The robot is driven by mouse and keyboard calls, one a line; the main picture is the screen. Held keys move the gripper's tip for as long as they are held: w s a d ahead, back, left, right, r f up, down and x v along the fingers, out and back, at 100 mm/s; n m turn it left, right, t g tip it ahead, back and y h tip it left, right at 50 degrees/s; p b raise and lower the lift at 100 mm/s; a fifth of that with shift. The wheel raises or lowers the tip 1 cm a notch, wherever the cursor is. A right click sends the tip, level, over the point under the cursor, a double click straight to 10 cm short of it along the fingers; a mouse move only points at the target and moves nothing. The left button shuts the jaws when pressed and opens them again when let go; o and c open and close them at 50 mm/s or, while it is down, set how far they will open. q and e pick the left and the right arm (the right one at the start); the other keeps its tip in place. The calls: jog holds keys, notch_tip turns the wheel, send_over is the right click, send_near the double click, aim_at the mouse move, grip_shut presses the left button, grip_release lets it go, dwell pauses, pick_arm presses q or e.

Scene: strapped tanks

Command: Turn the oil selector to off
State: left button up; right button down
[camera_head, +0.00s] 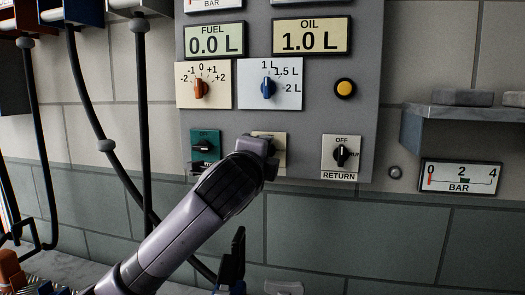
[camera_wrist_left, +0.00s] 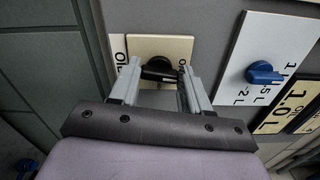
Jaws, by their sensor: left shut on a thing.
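The oil selector is a black knob (camera_wrist_left: 159,69) on a cream plate (camera_wrist_left: 160,45) with an OIL label, seen sideways in the left wrist view. Lettering beside the knob is partly hidden by a finger. My left gripper (camera_wrist_left: 160,74) has one finger on each side of the knob and is shut on it. In the left wrist view the knob lies roughly along the line from the label to the lettering; I cannot tell which end is its pointer. In the head view my left gripper (camera_head: 262,150) covers nearly all of the selector.
Beside it on the grey panel (camera_head: 307,165) are a green-plated selector (camera_head: 205,143) and the RETURN selector (camera_head: 341,155). Above are an orange knob (camera_head: 201,89), a blue knob (camera_head: 268,88) and a yellow button (camera_head: 345,88). The OIL display (camera_head: 311,36) reads 1.0 L. Hoses hang at left.

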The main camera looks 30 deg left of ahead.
pick_arm(q)
jog(key=shift+n, duration=0.8)
jog(key=o, duration=1.1)
jog(key=shift+c, duration=0.2)
jog(key=shift+s, duration=0.15)
jog(key=v, duration=0.7)
jog(key=shift+b, duration=0.45)
jog(key=shift+f, duration=0.1)
